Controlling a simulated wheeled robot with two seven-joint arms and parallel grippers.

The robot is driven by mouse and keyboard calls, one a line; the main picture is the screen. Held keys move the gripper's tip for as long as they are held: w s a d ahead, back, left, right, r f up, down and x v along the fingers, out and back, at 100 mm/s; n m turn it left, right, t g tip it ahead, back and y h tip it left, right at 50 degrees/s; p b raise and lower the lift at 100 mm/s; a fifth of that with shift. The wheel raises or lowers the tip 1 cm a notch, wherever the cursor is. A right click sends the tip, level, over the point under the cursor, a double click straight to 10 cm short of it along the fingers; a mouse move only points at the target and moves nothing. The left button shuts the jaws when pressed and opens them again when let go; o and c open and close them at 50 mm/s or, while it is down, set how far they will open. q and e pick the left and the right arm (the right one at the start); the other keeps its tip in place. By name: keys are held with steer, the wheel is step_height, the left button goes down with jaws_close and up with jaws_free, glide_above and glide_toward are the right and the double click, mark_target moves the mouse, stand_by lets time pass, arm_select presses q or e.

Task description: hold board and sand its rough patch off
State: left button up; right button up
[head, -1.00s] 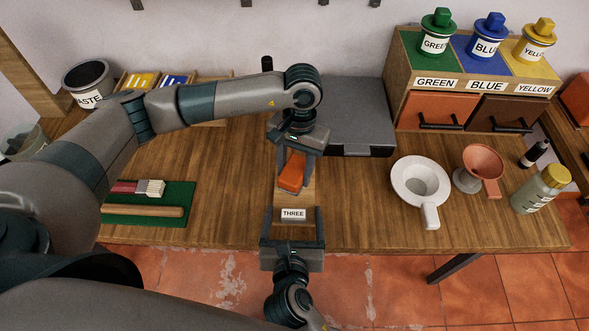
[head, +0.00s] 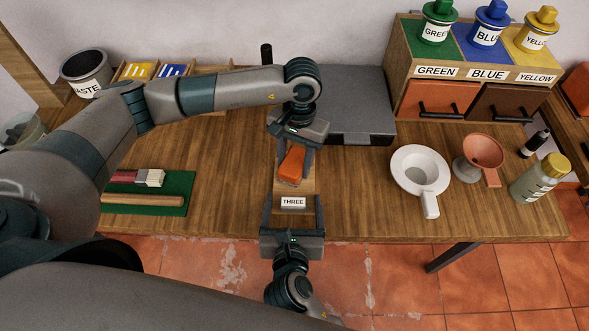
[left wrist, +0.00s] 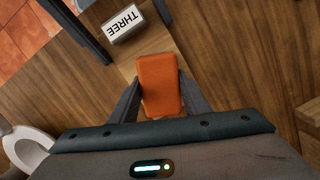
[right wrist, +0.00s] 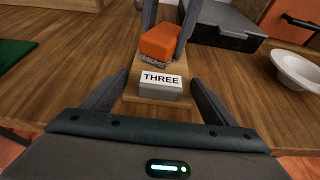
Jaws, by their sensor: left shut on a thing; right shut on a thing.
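A pale wooden board (right wrist: 130,94) lies on the table, pointing away from me. A grey block labelled THREE (head: 293,203) sits on its near end. My right gripper (head: 292,213) is at this near end, its fingers at the board's two sides, shut on it. My left gripper (head: 292,168) is shut on an orange sanding block (left wrist: 160,85) over the board, beyond the THREE block. In the right wrist view the orange block (right wrist: 160,42) is tilted, with a grey grainy strip along its lower edge. I cannot make out a rough patch; the block covers part of the board.
A green mat (head: 178,205) with a brush and wooden stick lies left. A grey case (head: 350,105) stands behind my left gripper. A white funnel-like dish (head: 408,160), an orange funnel (head: 483,150) and a bottle (head: 540,180) stand right. The table between is clear.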

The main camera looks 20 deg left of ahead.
arm_select(q)
steer(key=shift+f, duration=0.3)
stand_by(0.5)
steer(key=shift+w+d, duration=0.25)
steer(key=shift+d, duration=0.65)
steer(key=shift+w+d, duration=0.2)
steer(key=shift+d, duration=0.65)
steer(key=shift+a, duration=0.1)
steer(key=shift+s+a, duration=0.25)
steer(key=shift+a, duration=0.6)
steer(key=shift+s+a, duration=0.2)
steer(key=shift+a, duration=0.6)
steer(key=shift+s+a+f, duration=0.1)
steer(key=shift+s+a, duration=0.1)
steer(key=shift+a, duration=0.4)
steer(key=shift+s+a+f, duration=0.1)
steer(key=shift+s+a, duration=0.1)
steer(key=shift+a, duration=0.35)
steer(key=shift+s+a+f, duration=0.1)
steer(key=shift+s+a, duration=0.1)
steer(key=shift+a, duration=0.4)
arm_select(e)
steer(key=shift+d+r, duration=0.1)
steer(key=shift+r, duration=0.05)
